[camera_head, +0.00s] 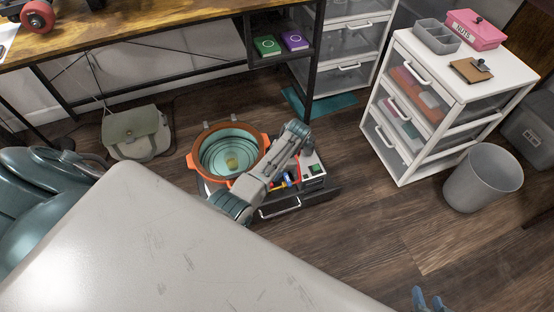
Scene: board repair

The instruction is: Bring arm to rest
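My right gripper (427,299) shows at the bottom edge, right of centre. Only its blue-grey fingers are in the picture, over the wood floor. Their tips stand apart with a gap between them, and I see nothing held there. A grey and teal arm link of mine slants up across the middle, in front of the orange pot (188,160) and an open drawer of tools (287,180). I cannot make out my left gripper.
A pale flat surface (200,258) fills the bottom left. A grey bin (484,180) and a white drawer unit (462,92) stand at the right. A green bag (137,132) lies on the floor near the wooden desk (140,20). The floor at lower right is clear.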

